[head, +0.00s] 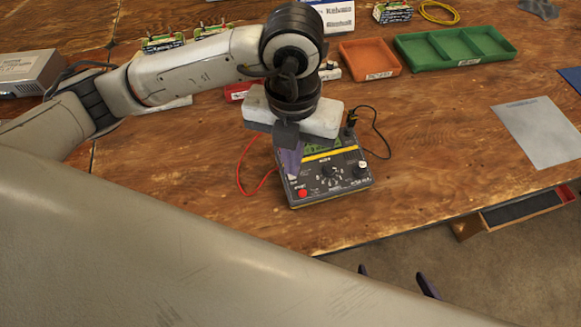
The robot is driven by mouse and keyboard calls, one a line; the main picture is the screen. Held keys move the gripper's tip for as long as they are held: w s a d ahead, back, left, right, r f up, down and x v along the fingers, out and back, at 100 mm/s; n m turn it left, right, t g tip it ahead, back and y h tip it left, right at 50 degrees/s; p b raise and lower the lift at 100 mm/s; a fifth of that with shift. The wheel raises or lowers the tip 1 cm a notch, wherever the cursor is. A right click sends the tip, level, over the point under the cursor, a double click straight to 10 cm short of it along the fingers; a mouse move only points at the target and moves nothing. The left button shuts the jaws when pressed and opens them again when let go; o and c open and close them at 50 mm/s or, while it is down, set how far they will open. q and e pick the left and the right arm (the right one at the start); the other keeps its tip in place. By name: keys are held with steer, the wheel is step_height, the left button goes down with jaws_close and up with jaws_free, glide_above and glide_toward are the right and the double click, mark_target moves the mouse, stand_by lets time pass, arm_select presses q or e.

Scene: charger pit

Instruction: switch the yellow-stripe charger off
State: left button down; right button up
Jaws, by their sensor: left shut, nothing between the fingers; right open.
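The yellow-stripe charger (344,184) is a dark box on the wooden table. A yellow stripe crosses its top face, with a knob (331,173) below the stripe and a red button (303,193) near its front left corner. My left gripper (291,176) is shut and empty, pointing down over the left part of the charger, close behind the red button. I cannot tell whether its fingertips touch the panel. It hides the left part of the display. My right gripper (396,279) is open beyond the table's front edge, mostly hidden by my own arm.
A red cable (239,178) loops left of the charger; a black cable (390,145) loops at its right. An orange tray (385,69) and a green divided tray (420,54) stand behind. A grey sheet (540,132) lies right. The table between is clear.

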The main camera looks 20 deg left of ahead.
arm_select(q)
steer(key=shift+f+b, duration=0.35)
steer(key=shift+f, duration=0.05)
steer(key=shift+f+b, duration=0.45)
steer(key=shift+f, duration=0.05)
stand_by(0.4)
steer(key=shift+r, duration=0.1)
steer(key=shift+r+p, duration=0.95)
steer(key=shift+r, duration=0.3)
step_height(320, 180, up, 4)
steer(key=p, duration=0.2)
steer(key=shift+r+p, duration=0.2)
steer(key=shift+p, duration=0.15)
